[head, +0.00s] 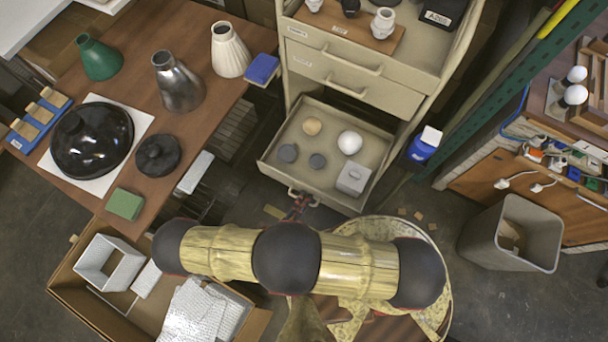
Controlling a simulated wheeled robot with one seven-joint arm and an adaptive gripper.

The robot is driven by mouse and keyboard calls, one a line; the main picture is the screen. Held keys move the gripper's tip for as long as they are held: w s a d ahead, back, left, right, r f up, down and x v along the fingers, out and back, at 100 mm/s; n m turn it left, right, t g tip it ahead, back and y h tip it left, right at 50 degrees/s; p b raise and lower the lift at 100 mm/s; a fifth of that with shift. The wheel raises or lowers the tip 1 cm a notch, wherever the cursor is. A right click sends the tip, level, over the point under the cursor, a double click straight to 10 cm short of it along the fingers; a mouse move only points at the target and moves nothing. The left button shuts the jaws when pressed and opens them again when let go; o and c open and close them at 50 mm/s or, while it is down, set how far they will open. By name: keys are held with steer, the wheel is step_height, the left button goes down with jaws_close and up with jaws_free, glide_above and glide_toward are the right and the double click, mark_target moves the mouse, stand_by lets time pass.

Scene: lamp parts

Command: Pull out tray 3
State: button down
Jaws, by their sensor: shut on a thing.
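Tray 3 (273,168) is the lowest visible drawer of the beige cabinet (412,88), and it stands well out from the cabinet front. Inside it lie a tan round piece, a white ball, two grey pieces and a grey box. My gripper (299,206) is at the middle of the tray's front edge, shut on the handle (292,192). My arm crosses the lower middle of the picture and hides the floor in front of the tray. The fingers are small and partly hidden.
Two closed drawers (335,72) sit above the tray. A wooden table (215,100) with vases stands left. A cardboard box (75,290) lies lower left, a grey bin (512,235) stands right. A round patterned table (440,290) is partly under my arm.

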steer(key=shift+a+f, duration=0.1)
steer(key=c, duration=2.2)
jaws_free()
steer(key=shift+c, duration=0.2)
